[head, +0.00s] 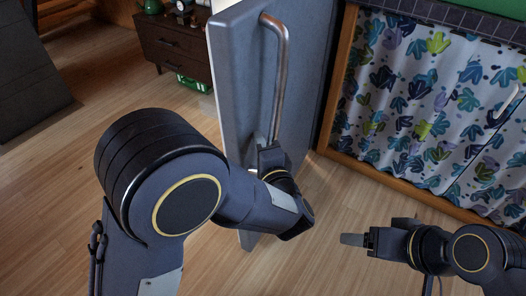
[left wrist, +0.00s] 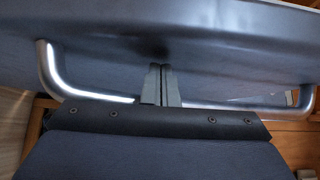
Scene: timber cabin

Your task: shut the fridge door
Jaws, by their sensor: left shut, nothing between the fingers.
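The grey fridge door (head: 240,85) stands upright in the upper middle of the head view, its narrow edge toward the left. A long metal handle (head: 281,70) runs down its face. In the left wrist view, the handle (left wrist: 85,97) crosses the picture in front of the door surface (left wrist: 110,62). My left gripper (head: 271,150) is at the lower part of the handle. Its fingers (left wrist: 161,85) are together, empty, and point at the door by the bar; I cannot tell whether they touch. My right gripper (head: 352,239) is apart from the door; its finger gap is not clear.
A leaf-patterned curtain (head: 430,110) in a wooden frame is at the right. A dark wooden cabinet (head: 172,42) stands behind the door, with a green crate (head: 193,83) beside it. Wooden floor (head: 65,165) is clear at the left.

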